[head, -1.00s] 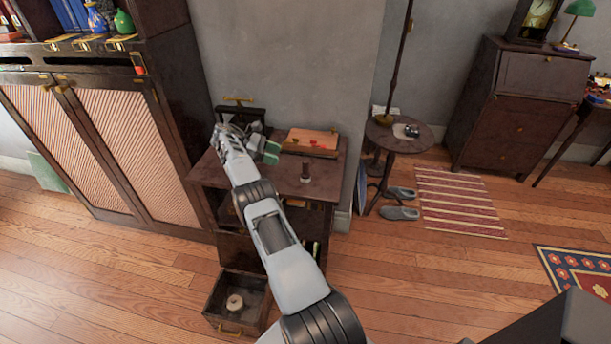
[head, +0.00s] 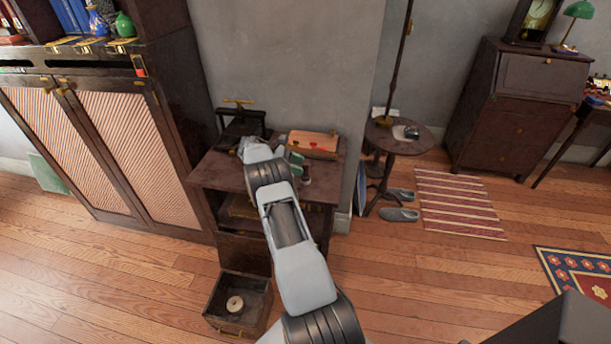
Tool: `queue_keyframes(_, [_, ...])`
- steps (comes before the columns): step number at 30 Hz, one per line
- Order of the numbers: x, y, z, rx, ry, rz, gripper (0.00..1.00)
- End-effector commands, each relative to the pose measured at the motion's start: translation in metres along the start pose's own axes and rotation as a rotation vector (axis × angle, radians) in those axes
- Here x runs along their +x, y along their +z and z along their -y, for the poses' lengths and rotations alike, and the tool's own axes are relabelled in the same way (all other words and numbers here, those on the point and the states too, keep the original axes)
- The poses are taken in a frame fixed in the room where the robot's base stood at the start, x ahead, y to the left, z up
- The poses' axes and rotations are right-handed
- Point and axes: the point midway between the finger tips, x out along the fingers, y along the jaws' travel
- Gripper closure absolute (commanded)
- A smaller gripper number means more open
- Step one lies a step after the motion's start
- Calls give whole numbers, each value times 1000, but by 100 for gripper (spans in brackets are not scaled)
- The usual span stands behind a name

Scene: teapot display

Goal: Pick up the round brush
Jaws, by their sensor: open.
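A small dark upright piece with a knob-like top, which looks like the round brush (head: 306,178), stands on the top of the small brown cabinet (head: 215,171), near its front right. My gripper (head: 298,164), with green at its fingers, is just left of and behind that piece, close to it. The gripper is open and nothing shows between its fingers. My arm hides part of the cabinet top and much of the gripper. I cannot tell whether a finger touches the piece.
A wooden box (head: 314,142) lies at the back right of the cabinet top, and a dark press-like stand (head: 240,122) is at the back left. A pulled-out drawer (head: 225,322) below holds a round pale item (head: 235,303). A round side table (head: 385,137) stands to the right.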

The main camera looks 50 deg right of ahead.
Motion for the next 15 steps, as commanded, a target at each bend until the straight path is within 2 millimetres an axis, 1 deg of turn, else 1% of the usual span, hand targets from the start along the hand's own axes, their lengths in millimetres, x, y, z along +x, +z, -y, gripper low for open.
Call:
queue_keyframes(2, [5,1,0,0,-1,1,44])
queue_keyframes(9, [37,0,0,-1,-3,0,44])
queue_keyframes(12, [46,0,-1,0,-2,0,44])
queue_keyframes(15, [51,-1,0,0,-1,0,44])
